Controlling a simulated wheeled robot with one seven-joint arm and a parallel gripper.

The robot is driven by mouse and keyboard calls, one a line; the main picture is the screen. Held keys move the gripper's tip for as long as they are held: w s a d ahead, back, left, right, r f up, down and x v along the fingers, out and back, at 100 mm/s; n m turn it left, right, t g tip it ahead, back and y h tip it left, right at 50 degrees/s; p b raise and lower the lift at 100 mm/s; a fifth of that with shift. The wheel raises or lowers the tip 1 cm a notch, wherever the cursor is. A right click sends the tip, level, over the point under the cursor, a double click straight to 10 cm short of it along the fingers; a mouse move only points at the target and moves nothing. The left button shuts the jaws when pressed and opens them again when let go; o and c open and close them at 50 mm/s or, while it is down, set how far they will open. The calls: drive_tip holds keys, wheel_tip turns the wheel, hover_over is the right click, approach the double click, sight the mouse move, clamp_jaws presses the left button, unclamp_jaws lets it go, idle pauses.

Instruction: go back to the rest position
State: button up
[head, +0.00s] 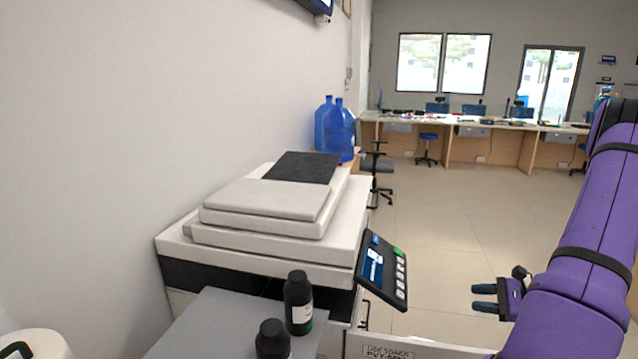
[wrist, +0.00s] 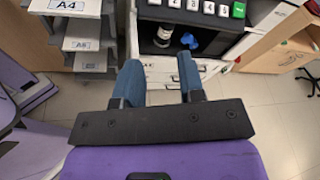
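My gripper (head: 484,298) is at the lower right in the head view, at the end of my purple arm, to the right of the printer's control panel. Its two dark blue fingers point left, with a gap between them. In the wrist view my gripper (wrist: 159,82) also shows its fingers apart, with nothing held between them. Below the fingers there are drawer fronts and floor. The fingers touch nothing that I can see.
A large white printer (head: 265,257) with a tilted control panel (head: 382,270) stands left of my gripper. Two dark bottles (head: 298,303) (head: 272,340) stand on a grey surface in front. Blue water jugs (head: 338,130) are behind. Open floor (head: 440,240) lies beyond.

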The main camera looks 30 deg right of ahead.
drive_tip(key=w+a+r+n+g+h, duration=0.1)
drive_tip(key=w+a+r+n+g, duration=0.2)
drive_tip(key=a+r+n+g, duration=0.5)
drive_tip(key=w+a+r+n+g+h, duration=0.1)
drive_tip(key=w+a+r+n+g, duration=0.3)
drive_tip(key=a+r, duration=0.9)
drive_tip(key=s+a+r+n+t+h, duration=0.5)
drive_tip(key=s+a+r+n+h, duration=0.2)
drive_tip(key=s+a+r+n, duration=0.4)
drive_tip(key=shift+s+a+r, duration=0.95)
drive_tip(key=shift+a+r, duration=0.4)
drive_tip(key=shift+a, duration=0.45)
